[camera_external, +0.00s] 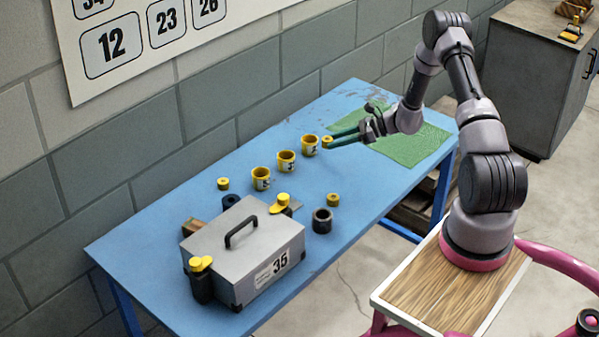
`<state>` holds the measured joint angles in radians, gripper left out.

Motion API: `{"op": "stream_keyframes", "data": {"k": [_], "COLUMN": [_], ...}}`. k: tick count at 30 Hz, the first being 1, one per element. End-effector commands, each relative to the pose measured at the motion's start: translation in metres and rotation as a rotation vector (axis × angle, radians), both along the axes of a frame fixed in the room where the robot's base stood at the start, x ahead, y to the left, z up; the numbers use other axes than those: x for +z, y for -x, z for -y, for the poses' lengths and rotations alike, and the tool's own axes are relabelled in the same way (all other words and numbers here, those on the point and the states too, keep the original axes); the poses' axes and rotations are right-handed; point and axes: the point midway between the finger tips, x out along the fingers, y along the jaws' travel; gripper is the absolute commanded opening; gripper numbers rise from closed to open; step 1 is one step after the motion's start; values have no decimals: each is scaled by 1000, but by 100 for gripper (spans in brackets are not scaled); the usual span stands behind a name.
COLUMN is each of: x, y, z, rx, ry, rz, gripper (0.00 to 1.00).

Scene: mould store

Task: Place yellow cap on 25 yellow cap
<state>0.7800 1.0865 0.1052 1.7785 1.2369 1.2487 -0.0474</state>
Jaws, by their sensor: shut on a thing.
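My gripper (332,138) reaches over the table from the right, its green fingers shut on a small yellow cap (327,141) at their tips. Right beside it, to the left, stands a yellow cup-like piece with a pale label (310,145). Two similar labelled pieces, a middle one (286,161) and a front one (261,179), stand in a diagonal row with it. Their labels are too small to read. Two more small yellow caps lie on the table, one on the left (223,184) and one on the right (333,200).
A grey case (245,250) marked 35, with yellow-topped items beside it, fills the blue table's (140,260) near end. Dark cylinders (322,221) stand near the case. A green mat (405,145) lies under my arm. The far left table edge is clear.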

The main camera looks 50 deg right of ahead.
Motion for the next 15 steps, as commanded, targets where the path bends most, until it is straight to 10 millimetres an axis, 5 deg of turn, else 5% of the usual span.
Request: {"op": "stream_keyframes", "data": {"k": [15], "x": [36], "y": [107], "z": [-109], "rx": [-5], "ry": [-7], "rz": [1], "gripper": [0]}}
